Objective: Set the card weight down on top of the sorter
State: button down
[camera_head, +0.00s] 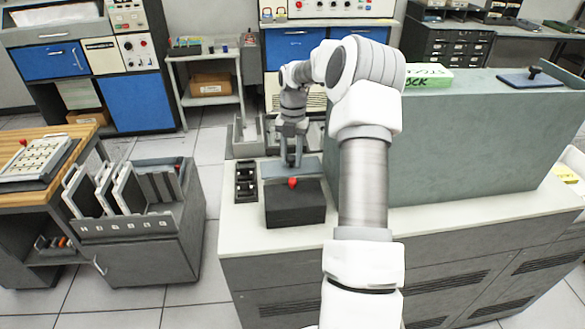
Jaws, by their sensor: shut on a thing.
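My gripper (291,152) points down over the left end of the light counter. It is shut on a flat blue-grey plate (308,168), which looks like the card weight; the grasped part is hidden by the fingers. The plate is just behind a black box (295,208) with a red knob; I cannot tell whether it touches the counter or the box. The large grey-green cabinet (470,140), apparently the sorter, stands on the counter right of my gripper, partly hidden by my arm. Its flat top is higher than the plate.
On the cabinet top are a card stack (428,76) and another dark plate with a black knob (531,79); the top between them is bare. A black two-slot holder (246,182) stands left of the box. A grey card bin (140,215) is at left.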

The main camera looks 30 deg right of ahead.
aim_at(292, 166)
jog(key=shift+s+f, duration=0.2)
jog(key=shift+f, duration=0.15)
jog(key=shift+d+f+p, duration=0.1)
jog(key=shift+f+p, duration=0.25)
jog(key=shift+f, duration=1.4)
jog(key=shift+f, duration=0.15)
jog(key=c, duration=0.5)
grip_release()
jog(key=shift+c, duration=0.2)
notch_tip(292, 166, up, 12)
jog(key=w+d, duration=0.1)
jog(key=shift+b, duration=0.35)
